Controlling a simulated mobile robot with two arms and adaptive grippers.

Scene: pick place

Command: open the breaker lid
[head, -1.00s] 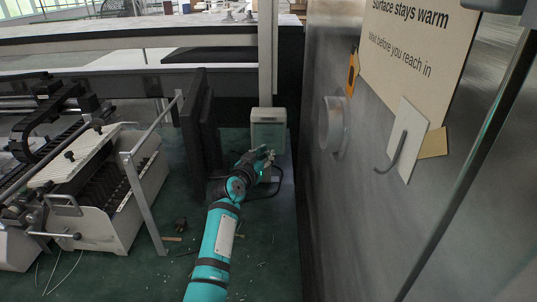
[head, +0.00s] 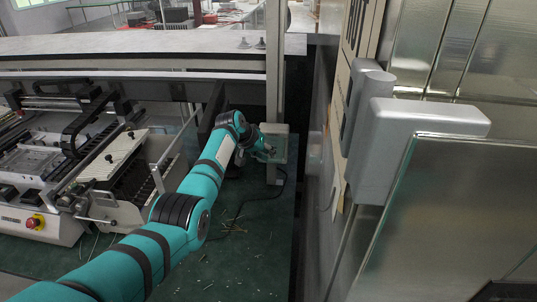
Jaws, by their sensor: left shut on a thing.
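The breaker box (head: 281,133) is a small pale box mounted low on the upright post, a little right of the picture's middle. Its lid (head: 280,149) looks like the greyish front panel; how far it stands open is too small to tell. My left arm reaches in from the lower left, and my left gripper (head: 268,153) is at the left front of the box, shut on what looks like the lid's edge. The fingertips are small and partly hidden against the box. My right gripper is not in view.
A machine with a white frame and red button (head: 36,222) stands at left. A dark upright panel (head: 214,108) is just left of the box. A black cable (head: 262,198) and scraps lie on the green floor (head: 262,240). A large metal cabinet with grey handles (head: 400,135) fills the right.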

